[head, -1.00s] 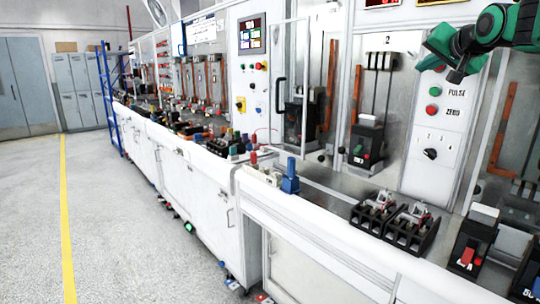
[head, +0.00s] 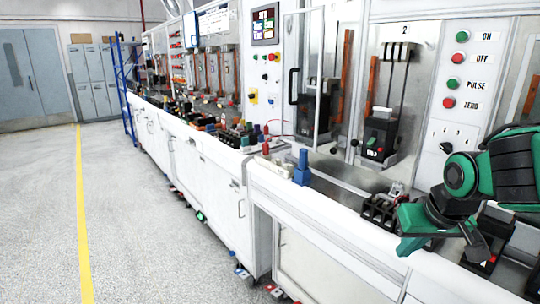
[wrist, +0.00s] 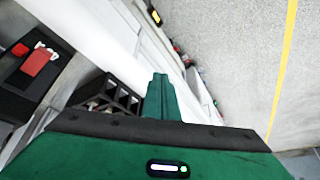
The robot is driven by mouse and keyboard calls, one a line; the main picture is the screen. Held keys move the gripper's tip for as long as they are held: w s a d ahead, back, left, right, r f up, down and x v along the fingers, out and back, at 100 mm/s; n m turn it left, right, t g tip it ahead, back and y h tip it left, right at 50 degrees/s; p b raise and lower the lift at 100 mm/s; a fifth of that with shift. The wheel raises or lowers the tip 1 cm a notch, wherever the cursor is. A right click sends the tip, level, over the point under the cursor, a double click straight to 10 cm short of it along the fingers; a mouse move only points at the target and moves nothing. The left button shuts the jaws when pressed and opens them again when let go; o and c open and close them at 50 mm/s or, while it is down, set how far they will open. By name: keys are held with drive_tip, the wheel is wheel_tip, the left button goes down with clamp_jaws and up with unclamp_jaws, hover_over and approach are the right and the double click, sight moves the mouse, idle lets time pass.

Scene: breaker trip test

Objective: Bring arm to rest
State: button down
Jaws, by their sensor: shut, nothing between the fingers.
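My green and black arm enters from the right side of the head view. My gripper (head: 408,240) is low at the right, in front of the bench's front edge in the picture. It is shut and empty. In the wrist view my gripper (wrist: 160,92) shows its green fingers together, pointing toward the bench edge and floor. My arm hides part of the black breakers on the bench.
A black breaker (head: 379,208) stands on the bench beside my gripper. The wrist view shows a black device with a red switch (wrist: 41,62). The panel with ON, OFF, PULSE and ZERO buttons (head: 458,75) is behind. Grey floor (head: 40,200) at left is clear.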

drive_tip(key=s+d+f+m+g, duration=0.2)
drive_tip(key=s+d, duration=0.3)
drive_tip(key=s, duration=0.4)
drive_tip(key=s+d+f+m+g, duration=0.1)
drive_tip(key=s+d+m+g, duration=0.2)
drive_tip(key=s+d, duration=0.3)
drive_tip(key=s, duration=0.4)
drive_tip(key=shift+f+m, duration=0.4)
